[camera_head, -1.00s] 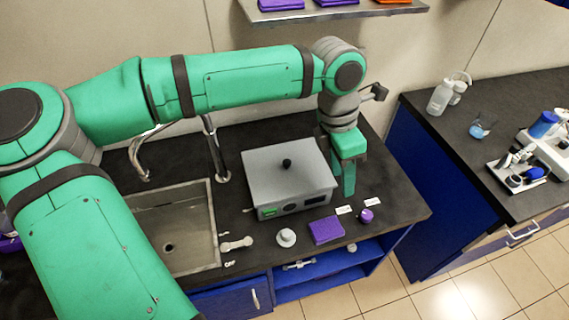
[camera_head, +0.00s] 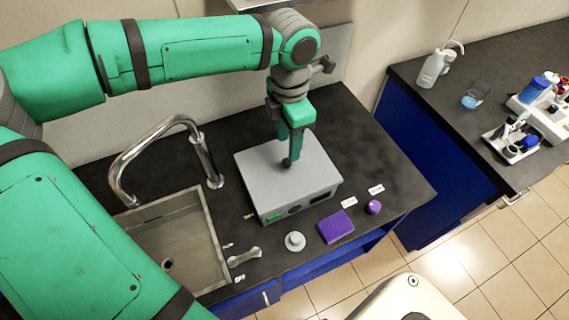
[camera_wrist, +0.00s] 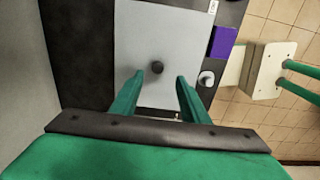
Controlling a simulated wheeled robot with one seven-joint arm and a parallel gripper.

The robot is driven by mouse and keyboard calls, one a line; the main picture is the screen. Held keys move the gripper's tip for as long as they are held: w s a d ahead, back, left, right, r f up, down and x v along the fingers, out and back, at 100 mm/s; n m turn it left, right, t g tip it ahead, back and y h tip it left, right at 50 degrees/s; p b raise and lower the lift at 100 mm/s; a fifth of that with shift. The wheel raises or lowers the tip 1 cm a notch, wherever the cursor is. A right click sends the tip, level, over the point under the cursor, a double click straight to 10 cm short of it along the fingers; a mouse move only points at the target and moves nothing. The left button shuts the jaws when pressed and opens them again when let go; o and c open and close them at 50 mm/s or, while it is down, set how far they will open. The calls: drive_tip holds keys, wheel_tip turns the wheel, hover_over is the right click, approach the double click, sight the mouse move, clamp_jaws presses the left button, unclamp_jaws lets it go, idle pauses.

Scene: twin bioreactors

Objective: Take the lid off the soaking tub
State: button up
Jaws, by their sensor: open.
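The soaking tub (camera_head: 283,211) is a grey box with a green display on its front, standing on the dark counter right of the sink. Its flat grey lid (camera_head: 262,168) is on, with a small black knob (camera_head: 287,163) in the middle. My gripper (camera_head: 291,156) points down over the lid at the knob and is open, holding nothing. In the wrist view the knob (camera_wrist: 157,67) shows between and slightly ahead of the two green fingertips (camera_wrist: 158,79). I cannot tell whether the fingers touch it.
The sink (camera_head: 175,245) and curved faucet (camera_head: 160,130) are to the left. A purple block (camera_head: 337,227), a grey round piece (camera_head: 295,241) and a purple cap (camera_head: 374,207) lie along the front edge. A side bench (camera_head: 480,85) holds a bottle (camera_head: 432,70).

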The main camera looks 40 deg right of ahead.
sight(287, 161)
drive_tip(key=shift+w+f, duration=0.15)
drive_tip(key=shift+f, duration=1.65)
drive_tip(key=shift+w+f, duration=0.15)
drive_tip(key=shift+f, duration=1.65)
clamp_jaws()
